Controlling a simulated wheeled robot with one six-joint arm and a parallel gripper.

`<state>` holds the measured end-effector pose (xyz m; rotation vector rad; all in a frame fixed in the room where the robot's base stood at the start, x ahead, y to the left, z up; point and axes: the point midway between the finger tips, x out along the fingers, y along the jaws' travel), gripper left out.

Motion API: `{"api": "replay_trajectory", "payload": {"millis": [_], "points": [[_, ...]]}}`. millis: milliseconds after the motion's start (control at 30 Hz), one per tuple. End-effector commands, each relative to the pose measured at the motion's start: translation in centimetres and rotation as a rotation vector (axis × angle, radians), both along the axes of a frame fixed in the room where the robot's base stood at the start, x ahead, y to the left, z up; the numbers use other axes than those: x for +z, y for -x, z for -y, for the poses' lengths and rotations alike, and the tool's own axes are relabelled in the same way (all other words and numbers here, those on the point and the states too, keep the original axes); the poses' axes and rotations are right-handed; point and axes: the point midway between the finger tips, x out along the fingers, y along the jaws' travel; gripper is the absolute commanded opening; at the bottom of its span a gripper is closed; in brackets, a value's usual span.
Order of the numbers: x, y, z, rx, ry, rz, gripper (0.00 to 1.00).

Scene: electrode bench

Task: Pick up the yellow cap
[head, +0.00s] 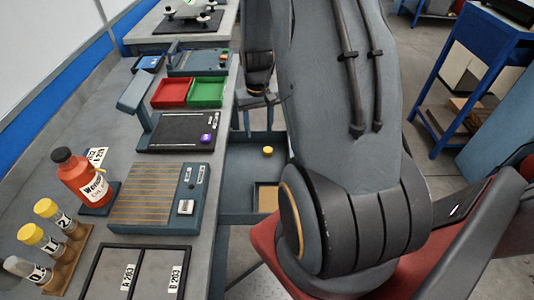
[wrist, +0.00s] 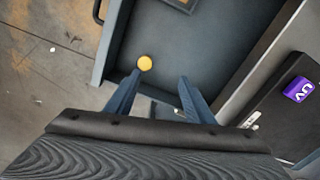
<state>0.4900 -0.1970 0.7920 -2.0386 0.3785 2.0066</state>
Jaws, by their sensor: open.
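The yellow cap (head: 267,151) is a small round disc lying in an open blue-grey drawer (head: 240,172) below the bench edge. In the wrist view the cap (wrist: 145,63) lies on the drawer floor near a corner, just beyond the left fingertip. My gripper (wrist: 160,78) is open and empty, with its two blue fingers spread above the drawer. The cap is not between the fingers. In the head view my gripper (head: 258,98) is small and partly hidden by my arm.
Two more yellow caps sit on vials (head: 47,240) in a wooden rack. A red bottle (head: 85,182), a red tray (head: 171,93), a green tray (head: 207,92) and a purple UV block (head: 207,138) are on the bench. The drawer walls surround the loose cap.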

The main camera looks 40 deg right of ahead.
Motion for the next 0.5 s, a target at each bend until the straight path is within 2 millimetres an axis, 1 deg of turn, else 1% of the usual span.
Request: {"api": "replay_trajectory", "payload": {"millis": [33,100,200,333,500], "points": [[-1.5,0.0,1.1,-0.019,-0.003,-0.007,0.49],[-2.7,-0.1,2.2,-0.036,-0.005,-0.011,0.49],[-3.8,-0.1,3.1,-0.051,-0.006,-0.014,0.49],[-4.8,-0.1,3.5,-0.057,-0.007,-0.016,0.49],[-6.3,0.0,3.5,-0.057,-0.007,-0.016,0.49]]}}
